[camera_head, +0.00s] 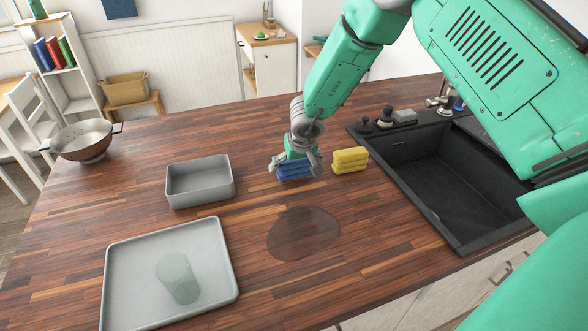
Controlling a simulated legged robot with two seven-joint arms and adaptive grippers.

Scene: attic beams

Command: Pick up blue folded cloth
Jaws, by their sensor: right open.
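The blue folded cloth (295,171) lies on the wooden counter (262,120), left of a yellow folded cloth (350,160). My right gripper (295,167) comes down from above, right over the blue cloth. Its fingers are open, one at each side of the cloth. The gripper body hides the cloth's top and back, and I cannot tell whether the fingers touch it. My left gripper is not in view.
A dark wet patch (303,234) lies in front of the cloth. A black sink (440,185) is at right, a metal colander (83,140) at far left.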

